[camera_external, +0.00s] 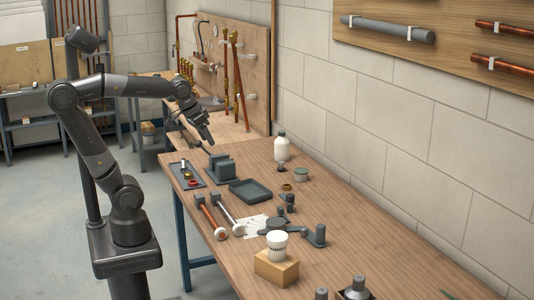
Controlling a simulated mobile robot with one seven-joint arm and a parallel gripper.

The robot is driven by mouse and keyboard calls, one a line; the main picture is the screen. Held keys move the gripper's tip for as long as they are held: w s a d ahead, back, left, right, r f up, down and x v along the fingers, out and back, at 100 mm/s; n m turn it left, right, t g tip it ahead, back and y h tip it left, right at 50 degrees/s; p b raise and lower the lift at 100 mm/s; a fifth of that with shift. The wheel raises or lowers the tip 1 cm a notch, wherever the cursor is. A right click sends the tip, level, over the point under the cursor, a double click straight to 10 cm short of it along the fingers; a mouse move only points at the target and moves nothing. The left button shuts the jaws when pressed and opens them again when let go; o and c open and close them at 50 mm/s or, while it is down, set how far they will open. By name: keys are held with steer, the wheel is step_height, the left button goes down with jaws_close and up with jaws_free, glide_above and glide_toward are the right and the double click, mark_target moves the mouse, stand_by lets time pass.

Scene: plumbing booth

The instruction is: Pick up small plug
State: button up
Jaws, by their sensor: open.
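My gripper (208,141) is above the far left part of the wooden workbench (345,225), close to a grey block-like fixture (218,166) and apart from the bench top. It is open, and I see nothing between its fingers. I cannot tell for certain which item is the small plug. A small grey upright piece (321,294) is at the front edge of the picture.
A white tub (277,244) stands on a wooden block (276,268). The right side is mostly bare.

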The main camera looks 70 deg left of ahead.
steer(key=w+a+r+n+g, duration=0.1)
steer(key=w+a, duration=0.2)
steer(key=w, duration=0.4)
steer(key=w+a+r+n, duration=0.1)
steer(key=w+a, duration=0.1)
steer(key=w, duration=0.6)
steer(key=n+g, duration=0.3)
steer(key=n, duration=0.1)
glide_above(281, 162)
step_height(281, 162, down, 19)
steer(key=shift+y, duration=0.4)
steer(key=f, duration=1)
steer(key=shift+w+a, duration=0.25)
steer(key=shift+a, duration=0.1)
steer(key=shift+c, duration=0.3)
steer(key=c, duration=1)
